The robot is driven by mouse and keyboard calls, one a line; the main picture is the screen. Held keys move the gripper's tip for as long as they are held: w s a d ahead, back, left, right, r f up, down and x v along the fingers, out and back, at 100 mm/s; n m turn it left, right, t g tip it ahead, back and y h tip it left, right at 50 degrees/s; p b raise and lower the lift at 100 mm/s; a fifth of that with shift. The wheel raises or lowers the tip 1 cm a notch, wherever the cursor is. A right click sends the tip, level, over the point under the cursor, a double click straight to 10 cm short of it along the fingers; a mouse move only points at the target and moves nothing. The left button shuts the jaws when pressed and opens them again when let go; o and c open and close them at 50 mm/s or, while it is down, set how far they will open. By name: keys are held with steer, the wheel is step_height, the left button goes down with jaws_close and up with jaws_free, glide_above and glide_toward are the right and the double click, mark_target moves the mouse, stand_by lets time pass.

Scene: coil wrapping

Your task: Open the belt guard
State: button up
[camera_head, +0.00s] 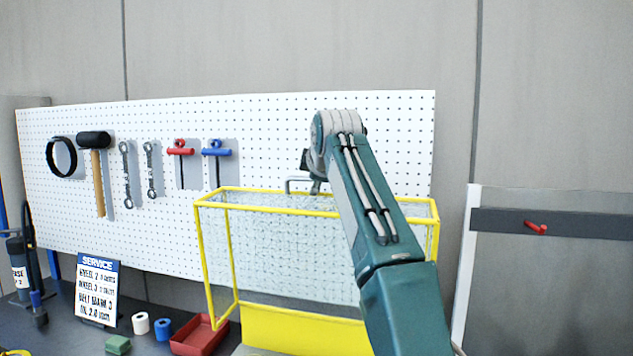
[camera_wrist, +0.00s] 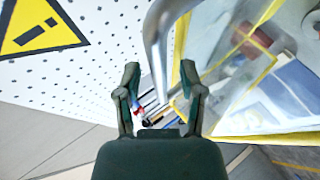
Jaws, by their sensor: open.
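The belt guard (camera_head: 270,250) is a box with a yellow frame and clear mesh-like panels, standing in front of the pegboard in the head view. It looks closed. A silver handle (camera_head: 290,184) rises from its top. In the wrist view the handle (camera_wrist: 157,55) is a bent metal bar running down towards the space between my fingers, and the guard's yellow frame (camera_wrist: 262,138) is at the right. My gripper (camera_wrist: 161,82) is open and empty, with a finger on either side of the bar's lower end. I cannot tell whether it touches. In the head view my arm hides much of the gripper.
A white pegboard (camera_head: 270,130) with hanging tools stands behind the guard. A service sign (camera_head: 98,290), a red tray (camera_head: 200,335) and small blocks and rolls are on the dark bench at left. A warning sign (camera_wrist: 40,28) shows in the wrist view.

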steer(key=v, duration=1.1)
steer(key=shift+s, duration=0.3)
steer(key=shift+d, duration=0.1)
steer(key=shift+s+d+f, duration=0.15)
steer(key=shift+s, duration=0.1)
steer(key=s+d+f+m+g+h, duration=0.1)
steer(key=s+d+f+m+g, duration=0.2)
steer(key=s+f, duration=1.3)
steer(key=s+d+f+m+g, duration=0.2)
steer(key=s+d+f+m, duration=0.5)
steer(key=s+f+m, duration=0.6)
steer(key=s+f, duration=0.3)
steer(key=f, duration=0.6)
steer(key=shift+d+m+g+h, duration=0.2)
steer(key=shift+m+g+h, duration=0.2)
